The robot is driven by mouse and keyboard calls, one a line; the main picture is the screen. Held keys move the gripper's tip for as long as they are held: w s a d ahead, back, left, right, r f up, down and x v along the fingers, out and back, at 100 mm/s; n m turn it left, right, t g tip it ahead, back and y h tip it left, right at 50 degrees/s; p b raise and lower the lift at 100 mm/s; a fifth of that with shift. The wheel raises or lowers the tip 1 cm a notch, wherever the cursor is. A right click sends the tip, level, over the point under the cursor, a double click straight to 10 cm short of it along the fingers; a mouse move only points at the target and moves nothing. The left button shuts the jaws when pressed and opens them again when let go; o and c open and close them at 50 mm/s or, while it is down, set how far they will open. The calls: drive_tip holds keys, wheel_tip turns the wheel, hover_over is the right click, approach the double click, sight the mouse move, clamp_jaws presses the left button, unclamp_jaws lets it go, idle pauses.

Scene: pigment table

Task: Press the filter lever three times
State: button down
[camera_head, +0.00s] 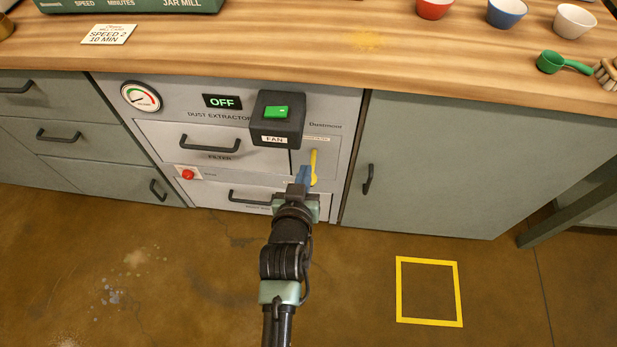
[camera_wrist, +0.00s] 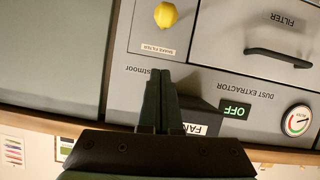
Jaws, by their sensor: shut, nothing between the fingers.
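The yellow filter lever (camera_head: 314,163) is on the right side of the dust extractor panel and hangs roughly upright. In the wrist view, which is upside down, its rounded yellow end (camera_wrist: 166,15) shows near the "SHAKE FILTER" label (camera_wrist: 158,49). My gripper (camera_head: 304,172) is shut and empty, in front of the panel just left of the lever. In the wrist view the closed fingertips (camera_wrist: 159,73) are apart from the lever's end in the picture. The depth gap between them is unclear. The display (camera_head: 222,102) reads OFF.
A black FAN box with a green switch (camera_head: 276,112) juts out above my gripper. The filter drawer handle (camera_head: 211,144), a red button (camera_head: 188,174) and a gauge (camera_head: 141,97) are to the left. A cabinet handle (camera_head: 368,179) is to the right. The wooden worktop (camera_head: 240,60) overhangs.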

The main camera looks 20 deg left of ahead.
drive_tip(key=shift+w+a+f+b, duration=0.1)
drive_tip(key=shift+w+f+b, duration=0.3)
drive_tip(key=shift+f, duration=0.5)
drive_tip(key=shift+w+f+b, duration=0.25)
drive_tip(key=shift+w+f, duration=0.25)
drive_tip(key=shift+f, duration=0.35)
drive_tip(key=shift+w+a+f+b, duration=0.1)
drive_tip(key=shift+w+f+b, duration=0.3)
drive_tip(key=shift+f, duration=0.5)
drive_tip(key=shift+f, duration=0.15)
drive_tip(key=shift+s+d+f+t+b, duration=0.1)
drive_tip(key=shift+f+t+b, duration=0.2)
drive_tip(key=shift+b, duration=0.85)
